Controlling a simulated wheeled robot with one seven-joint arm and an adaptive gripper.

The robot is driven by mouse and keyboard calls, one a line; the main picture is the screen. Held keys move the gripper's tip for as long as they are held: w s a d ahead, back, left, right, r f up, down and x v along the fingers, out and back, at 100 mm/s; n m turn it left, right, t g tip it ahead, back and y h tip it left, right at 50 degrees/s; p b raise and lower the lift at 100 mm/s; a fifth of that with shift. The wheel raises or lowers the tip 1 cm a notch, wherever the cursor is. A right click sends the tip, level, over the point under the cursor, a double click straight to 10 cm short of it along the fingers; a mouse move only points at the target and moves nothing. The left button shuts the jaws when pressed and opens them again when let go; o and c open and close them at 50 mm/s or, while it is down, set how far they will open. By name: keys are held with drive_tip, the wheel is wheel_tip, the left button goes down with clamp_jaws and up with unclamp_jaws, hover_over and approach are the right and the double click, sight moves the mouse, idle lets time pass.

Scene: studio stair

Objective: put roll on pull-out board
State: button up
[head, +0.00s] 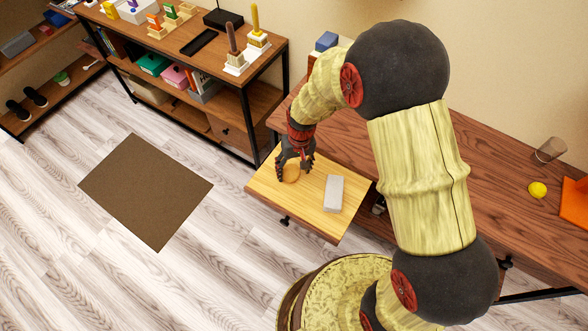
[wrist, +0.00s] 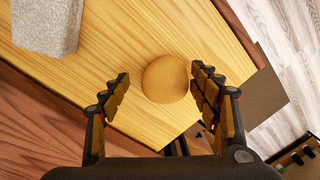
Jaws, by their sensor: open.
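The roll (head: 290,174) is a round tan bun lying on the light wooden pull-out board (head: 308,215), near its back left part. In the wrist view the roll (wrist: 165,79) sits on the board (wrist: 120,60), just beyond and between the spread fingertips. My gripper (head: 294,160) is over the roll and partly hides it in the head view. In the wrist view my gripper (wrist: 160,85) is open, with a visible gap between the roll and each finger.
A grey block (head: 334,193) lies on the board, right of the roll. The desk (head: 480,200) holds a yellow ball (head: 537,190), a cup (head: 550,150) and an orange item (head: 574,203). A shelf unit (head: 200,75) stands behind left. A brown mat (head: 146,190) lies on open floor.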

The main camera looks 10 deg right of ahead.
drive_tip(key=shift+r, duration=0.1)
wheel_tip(320, 180, up, 12)
drive_tip(key=d+p, duration=0.1)
drive_tip(key=p, duration=0.3)
drive_tip(key=shift+w+r, duration=0.15)
wheel_tip(320, 180, up, 8)
drive_tip(key=t, duration=0.1)
hover_over(297, 169)
drive_tip(key=s+d, duration=0.1)
drive_tip(key=d, duration=0.2)
drive_tip(key=s+d+r+m+t, duration=0.1)
drive_tip(key=s+d+r+t, duration=0.15)
drive_tip(key=s+r, duration=0.35)
drive_tip(key=s+d+r+t, duration=0.1)
drive_tip(key=s+d+r, duration=0.2)
drive_tip(key=r, duration=0.5)
drive_tip(key=s+d+r+t+h, duration=0.1)
drive_tip(key=s+d+r, duration=0.3)
drive_tip(key=s, duration=0.5)
drive_tip(key=shift+s+m, duration=0.15)
drive_tip(key=shift+m, duration=0.15)
